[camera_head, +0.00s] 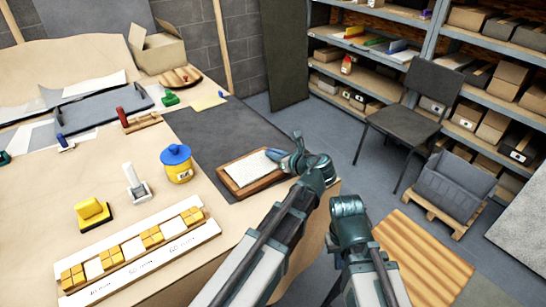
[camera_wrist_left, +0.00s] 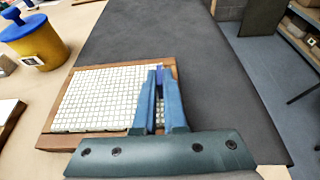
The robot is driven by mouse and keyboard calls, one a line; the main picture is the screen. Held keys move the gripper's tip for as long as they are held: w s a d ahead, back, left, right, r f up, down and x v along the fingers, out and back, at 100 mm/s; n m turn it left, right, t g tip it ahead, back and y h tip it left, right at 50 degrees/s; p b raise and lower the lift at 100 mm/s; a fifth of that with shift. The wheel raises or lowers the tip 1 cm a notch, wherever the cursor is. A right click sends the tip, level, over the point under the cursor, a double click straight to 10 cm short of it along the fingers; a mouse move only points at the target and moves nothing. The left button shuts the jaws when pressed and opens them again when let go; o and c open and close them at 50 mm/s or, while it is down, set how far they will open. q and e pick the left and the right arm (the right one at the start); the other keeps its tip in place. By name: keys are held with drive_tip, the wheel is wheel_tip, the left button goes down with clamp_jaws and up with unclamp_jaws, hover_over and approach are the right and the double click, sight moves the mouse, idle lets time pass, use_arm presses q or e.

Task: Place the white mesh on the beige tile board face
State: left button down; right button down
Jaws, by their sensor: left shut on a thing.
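A flat pale sheet with a fine square grid lies in a brown wooden frame, the tile board (camera_head: 231,185), on the dark mat.
A yellow pot with a blue lid (camera_head: 177,165), a white-handled tool (camera_head: 136,184) and a yellow block tool (camera_head: 92,213) stand left of the board. A tile strip (camera_head: 143,247) lies in front. The dark mat (camera_head: 210,130) is clear behind the board. A chair (camera_head: 415,105) stands beyond.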

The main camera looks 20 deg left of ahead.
use_arm(q)
drive_tip(key=shift+f, duration=0.1)
drive_tip(key=c, duration=1)
unclamp_jaws()
use_arm(e)
drive_tip(key=shift+f, duration=0.1)
